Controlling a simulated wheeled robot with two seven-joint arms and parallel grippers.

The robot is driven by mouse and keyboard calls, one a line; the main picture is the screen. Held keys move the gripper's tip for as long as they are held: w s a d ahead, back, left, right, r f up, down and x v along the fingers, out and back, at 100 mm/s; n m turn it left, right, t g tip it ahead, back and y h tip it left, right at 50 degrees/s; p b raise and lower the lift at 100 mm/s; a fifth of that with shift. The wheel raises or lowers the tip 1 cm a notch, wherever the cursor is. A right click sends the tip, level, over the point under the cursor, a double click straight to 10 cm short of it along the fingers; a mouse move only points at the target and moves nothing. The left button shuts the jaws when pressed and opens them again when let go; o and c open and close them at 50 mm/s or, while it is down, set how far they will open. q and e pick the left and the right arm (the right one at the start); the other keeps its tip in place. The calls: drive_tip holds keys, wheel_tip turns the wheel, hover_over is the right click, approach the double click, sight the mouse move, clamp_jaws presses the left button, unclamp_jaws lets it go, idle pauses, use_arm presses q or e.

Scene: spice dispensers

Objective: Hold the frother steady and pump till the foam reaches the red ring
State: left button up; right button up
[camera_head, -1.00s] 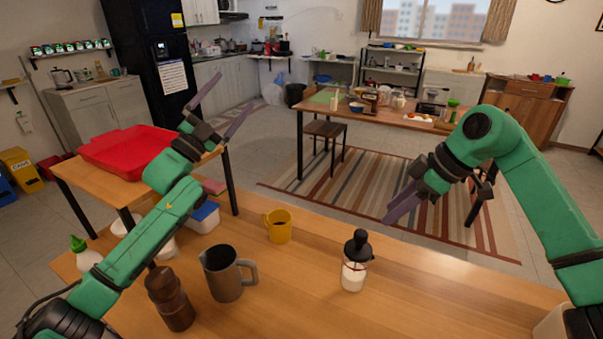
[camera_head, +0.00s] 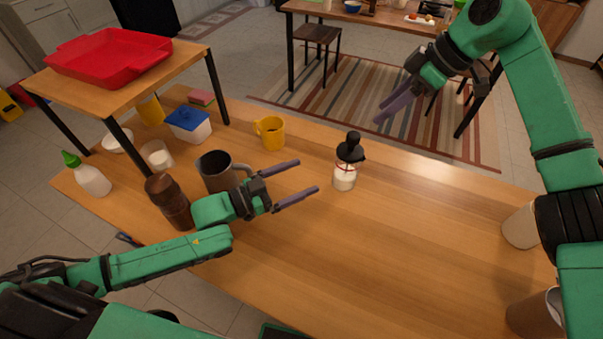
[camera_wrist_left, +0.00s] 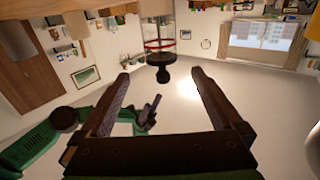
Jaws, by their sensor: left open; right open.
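The frother (camera_head: 345,177) stands upright on the wooden table, a clear jar with white contents low inside, a red ring and a black pump top (camera_head: 350,148). My left gripper (camera_head: 303,180) is open and empty, to the left of the frother, its fingers pointing toward it without touching. In the left wrist view the frother (camera_wrist_left: 159,42) appears upside down ahead, beyond the open fingers (camera_wrist_left: 160,80). My right gripper (camera_head: 388,110) is open and empty, up to the right of the frother and apart from it.
A grey pitcher (camera_head: 214,172) and brown grinder (camera_head: 170,203) stand beside my left gripper. A yellow mug (camera_head: 270,132) is behind. A raised shelf with a red tray (camera_head: 108,50) is at the left.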

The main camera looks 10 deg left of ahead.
sight(349, 157)
use_arm(q)
drive_tip(key=x, duration=1.4)
drive_tip(key=shift+w+d, duration=0.2)
drive_tip(key=shift+d, duration=0.05)
drive_tip(key=c, duration=1.5)
